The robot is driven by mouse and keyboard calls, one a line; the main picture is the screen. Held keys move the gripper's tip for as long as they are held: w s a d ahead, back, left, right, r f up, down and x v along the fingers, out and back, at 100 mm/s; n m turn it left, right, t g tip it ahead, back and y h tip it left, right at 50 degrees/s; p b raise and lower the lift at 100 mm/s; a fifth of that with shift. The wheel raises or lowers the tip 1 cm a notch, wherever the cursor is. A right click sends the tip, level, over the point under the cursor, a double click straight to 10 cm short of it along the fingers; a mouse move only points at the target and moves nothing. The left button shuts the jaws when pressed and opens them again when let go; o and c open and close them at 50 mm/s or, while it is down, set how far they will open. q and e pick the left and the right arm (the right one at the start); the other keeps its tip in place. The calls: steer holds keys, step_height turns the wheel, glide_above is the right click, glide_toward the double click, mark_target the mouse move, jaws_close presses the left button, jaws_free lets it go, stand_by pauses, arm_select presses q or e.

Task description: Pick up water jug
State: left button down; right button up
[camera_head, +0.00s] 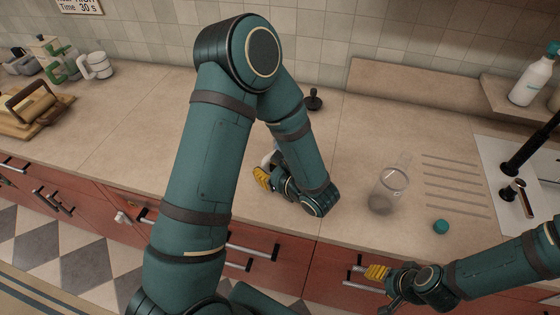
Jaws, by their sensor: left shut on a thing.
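A clear glass jug (393,182) stands upright on the counter, right of centre, apart from both grippers. My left gripper (262,178), with yellow fingertips, is low over the counter's front part, well left of the glass jug. It is shut on a pale object (269,158), which is mostly hidden behind the gripper and arm; I cannot tell what it is. My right gripper (374,272), also with yellow fingertips, is in front of the drawers, below the counter edge and the jug. I cannot tell whether its fingers are open or shut.
A teal ball (441,227) lies right of the jug, near the sink (490,165) and black tap (530,145). A small black object (313,99) stands farther back. A white bottle (531,80) stands on the back ledge. Mugs (97,65) and a wooden rack (33,108) are far left.

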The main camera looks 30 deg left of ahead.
arm_select(q)
step_height(320, 180, up, 10)
steer(key=shift+p, duration=0.5)
stand_by(0.6)
